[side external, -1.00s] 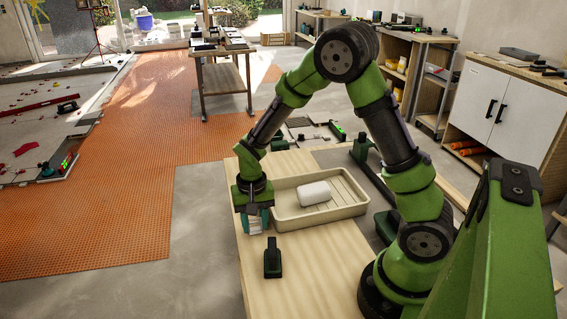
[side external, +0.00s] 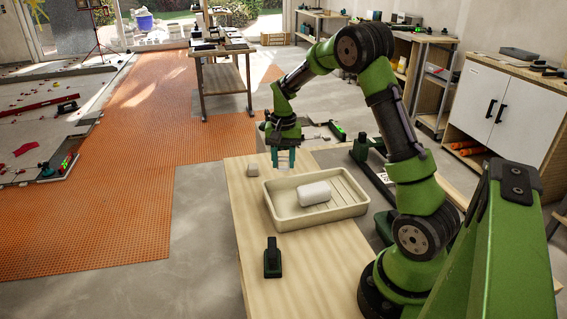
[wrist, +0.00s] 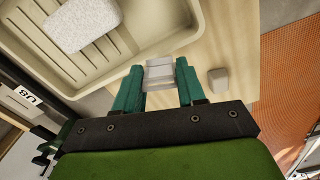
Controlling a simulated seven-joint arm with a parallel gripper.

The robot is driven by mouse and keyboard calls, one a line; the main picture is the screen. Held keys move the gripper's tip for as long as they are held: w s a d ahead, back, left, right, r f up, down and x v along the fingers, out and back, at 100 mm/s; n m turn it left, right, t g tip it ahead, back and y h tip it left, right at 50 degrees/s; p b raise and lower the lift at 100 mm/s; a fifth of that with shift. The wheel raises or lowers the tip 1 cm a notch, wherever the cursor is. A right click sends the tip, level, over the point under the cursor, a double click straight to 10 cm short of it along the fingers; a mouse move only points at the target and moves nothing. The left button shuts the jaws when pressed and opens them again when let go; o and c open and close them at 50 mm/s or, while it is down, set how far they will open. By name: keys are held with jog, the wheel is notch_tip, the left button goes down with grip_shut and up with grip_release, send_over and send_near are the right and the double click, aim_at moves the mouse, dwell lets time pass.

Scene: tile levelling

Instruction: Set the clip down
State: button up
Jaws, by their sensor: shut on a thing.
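My gripper (side external: 284,165) is shut on a small pale grey clip (wrist: 159,73), held between its two teal fingers. In the side view the gripper points down near the far edge of the cream tray (side external: 345,214), above the far end of the wooden board (side external: 320,262). The gripper also shows in the wrist view (wrist: 158,82), with the clip at the fingertips. Most of the clip is hidden by the fingers in the side view. I cannot tell its exact height over the board.
A white block (side external: 315,194) lies in the tray. A small beige block (side external: 253,170) sits on the board just left of the gripper. The board is clear between that piece and the beige block.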

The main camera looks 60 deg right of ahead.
send_near(315, 162)
jog(key=a+r, duration=0.2)
jog(key=a, duration=0.1)
jog(key=d+r+n, duration=0.2)
jog(key=d+n, duration=0.1)
notch_tip(315, 162, down, 5)
jog(key=shift+s+a+r, duration=0.1)
jog(key=shift+r, duration=0.1)
jog(key=shift+f, duration=2.65)
jog(key=o, duration=1)
jog(key=shift+f, duration=0.15)
